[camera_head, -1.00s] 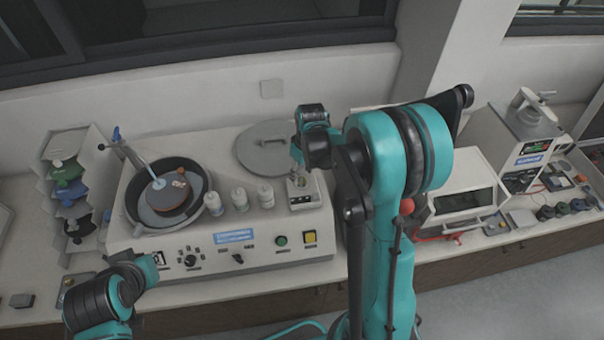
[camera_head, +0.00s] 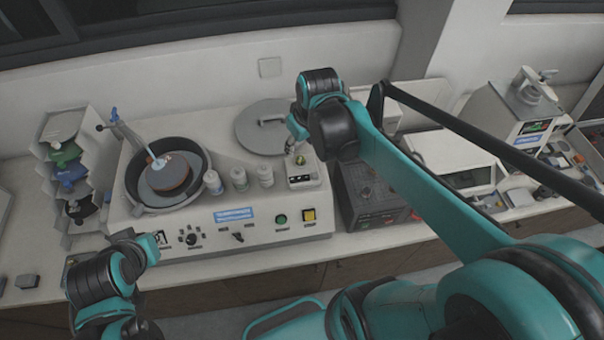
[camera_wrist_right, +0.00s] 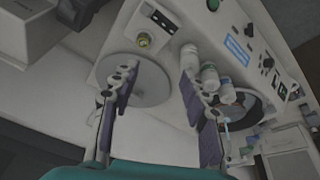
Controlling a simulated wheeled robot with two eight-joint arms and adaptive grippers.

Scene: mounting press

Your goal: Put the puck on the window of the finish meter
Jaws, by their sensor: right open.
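The finish meter (camera_head: 301,182) is a small pale box with a dark display at the right end of the polishing machine's top. The puck (camera_head: 300,159), small with a yellow-green centre, sits upright on the meter's pale face behind the display. It also shows in the right wrist view (camera_wrist_right: 143,41), apparently on the window, which it hides. My right gripper (camera_head: 293,146) is just behind and above the puck in the head view. In the right wrist view its fingers (camera_wrist_right: 157,68) are wide apart, with nothing between them.
A grey round lid (camera_head: 262,128) lies behind the meter. Several white bottles (camera_head: 239,180) stand to its left, beside the polishing bowl (camera_head: 135,190). A dark instrument box (camera_head: 368,208) stands to the right of the machine, under my right arm.

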